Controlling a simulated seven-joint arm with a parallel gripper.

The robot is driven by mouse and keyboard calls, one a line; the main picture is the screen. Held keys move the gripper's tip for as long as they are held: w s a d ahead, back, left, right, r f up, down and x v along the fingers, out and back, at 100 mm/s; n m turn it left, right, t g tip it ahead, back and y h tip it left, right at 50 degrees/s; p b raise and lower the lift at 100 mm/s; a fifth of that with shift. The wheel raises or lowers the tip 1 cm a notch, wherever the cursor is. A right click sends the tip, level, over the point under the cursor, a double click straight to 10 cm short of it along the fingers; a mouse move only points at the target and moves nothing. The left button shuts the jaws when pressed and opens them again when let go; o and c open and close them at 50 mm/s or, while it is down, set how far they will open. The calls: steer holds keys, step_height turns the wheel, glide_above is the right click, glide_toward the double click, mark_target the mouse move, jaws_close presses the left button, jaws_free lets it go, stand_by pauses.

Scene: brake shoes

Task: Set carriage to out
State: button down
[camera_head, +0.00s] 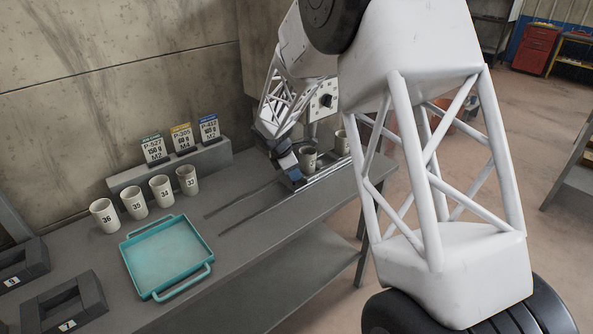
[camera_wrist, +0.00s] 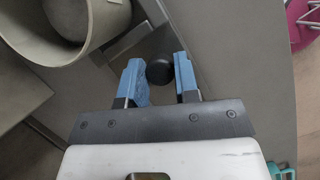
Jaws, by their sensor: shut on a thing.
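The carriage (camera_head: 322,173) is a low grey plate at the right end of two dark rails on the bench, beside a grey box with a dial. Two pale cups (camera_head: 309,160) stand on or by it. My gripper (camera_head: 293,178) is down at the carriage's near left end. In the wrist view my gripper (camera_wrist: 159,78) has its blue fingers on either side of a round black knob (camera_wrist: 159,71), shut on it. A large cup (camera_wrist: 70,35) stands close by at upper left. My arm hides part of the carriage in the head view.
The rails (camera_head: 250,205) run clear to the left. A teal tray (camera_head: 207,246) lies front left of them. Several numbered cups (camera_head: 134,200) stand behind it, before a block with three cards (camera_head: 182,138). Dark numbered holders (camera_head: 68,304) sit at far left.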

steer(key=s+a, duration=2.1)
steer(key=a, duration=0.1)
steer(key=shift+s, duration=0.4)
steer(key=c, duration=0.9)
jaws_free()
steer(key=shift+o, duration=0.2)
steer(key=shift+r, duration=0.1)
steer(key=v, duration=0.7)
steer(key=shift+r, duration=0.3)
steer(key=shift+s+a, duration=0.1)
